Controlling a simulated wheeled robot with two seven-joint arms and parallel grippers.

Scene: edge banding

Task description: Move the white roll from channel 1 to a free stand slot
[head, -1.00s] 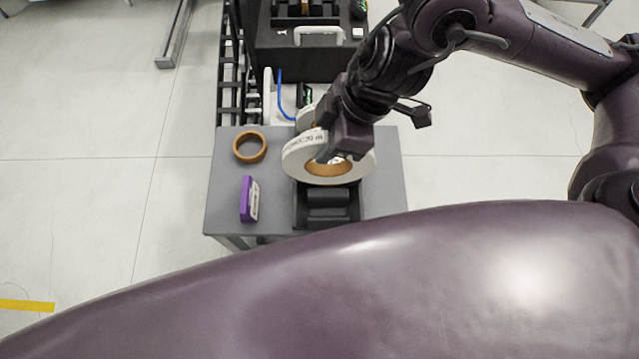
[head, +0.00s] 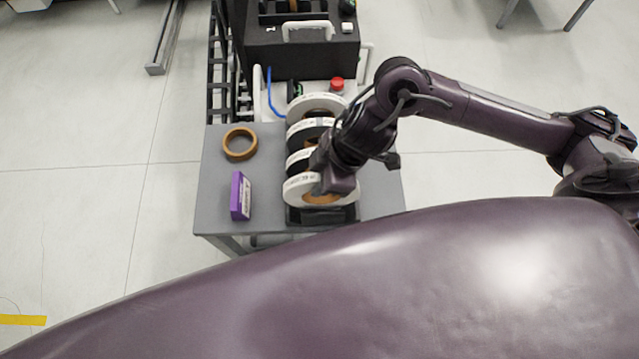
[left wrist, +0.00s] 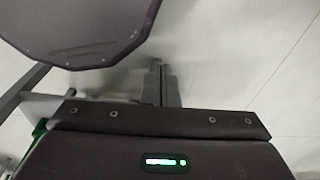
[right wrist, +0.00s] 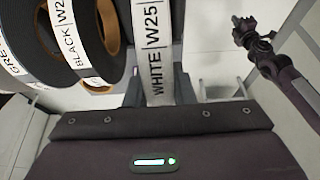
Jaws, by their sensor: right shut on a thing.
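The white roll (head: 298,190) is upright at the front end of the dark roll stand (head: 322,216). My right gripper (head: 330,181) is shut on its near upper rim. In the right wrist view the roll's label reads WHITE W25 (right wrist: 155,55); the fingertips are hidden. The roll is at the front slot, but I cannot tell whether it rests on the slot's bottom. Behind it in the stand are a black roll (head: 299,160), another dark roll (head: 306,128) and a white-sided roll (head: 312,102).
A brown ring roll (head: 240,144) and a purple box (head: 240,196) lie on the grey table (head: 215,180), left of the stand. The black machine (head: 300,55) with a white handle stands behind, with a red-capped bottle (head: 337,85) near it. The table's left strip is otherwise clear.

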